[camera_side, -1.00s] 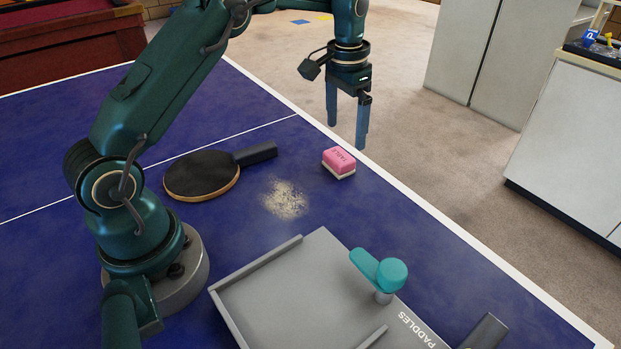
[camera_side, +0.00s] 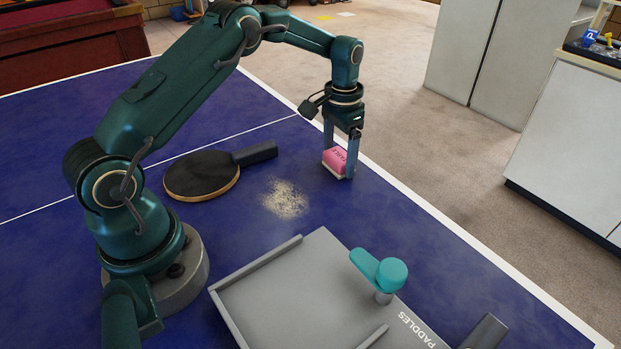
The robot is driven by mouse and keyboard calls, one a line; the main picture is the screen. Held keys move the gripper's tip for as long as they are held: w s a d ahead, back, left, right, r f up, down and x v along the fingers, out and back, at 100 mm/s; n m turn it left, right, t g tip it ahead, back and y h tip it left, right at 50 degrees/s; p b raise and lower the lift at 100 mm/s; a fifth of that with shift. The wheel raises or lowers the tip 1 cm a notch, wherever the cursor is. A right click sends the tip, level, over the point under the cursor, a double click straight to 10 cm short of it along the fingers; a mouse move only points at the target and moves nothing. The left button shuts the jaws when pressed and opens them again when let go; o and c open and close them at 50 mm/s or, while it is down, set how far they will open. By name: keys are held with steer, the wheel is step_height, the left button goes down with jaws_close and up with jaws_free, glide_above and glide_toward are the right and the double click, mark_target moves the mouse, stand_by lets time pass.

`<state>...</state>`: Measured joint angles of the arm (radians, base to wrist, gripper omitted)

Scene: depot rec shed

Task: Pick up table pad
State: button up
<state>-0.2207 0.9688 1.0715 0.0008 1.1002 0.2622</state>
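The table pad (camera_side: 334,160) is a small pink block with a pale underside and lettering on top. It rests on the blue table near the white edge line. My gripper (camera_side: 340,165) points down over the pad, with one finger at its far left side and the other in front of its right end. The right finger hides part of the pad. The fingers straddle the pad closely, but I cannot tell whether they press on it.
A patch of pale dust (camera_side: 285,199) lies left of the pad. A black paddle (camera_side: 203,175) lies further left. A grey tray (camera_side: 290,285) marked PADDLES stands in front, with a teal-handled piece (camera_side: 380,270) at its right side. The table between pad and tray is clear.

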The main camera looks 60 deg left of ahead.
mark_target(337, 154)
steer(key=c, duration=0.6)
steer(key=shift+r, duration=0.1)
steer(key=shift+r, duration=0.55)
steer(key=r, duration=0.3)
steer(key=shift+s+a+r, duration=0.1)
steer(key=shift+a, duration=0.1)
steer(key=s+a+r, duration=0.6)
steer(key=s+a, duration=0.1)
steer(key=a, duration=0.1)
steer(key=shift+a+r, duration=0.25)
steer(key=shift+a, duration=0.15)
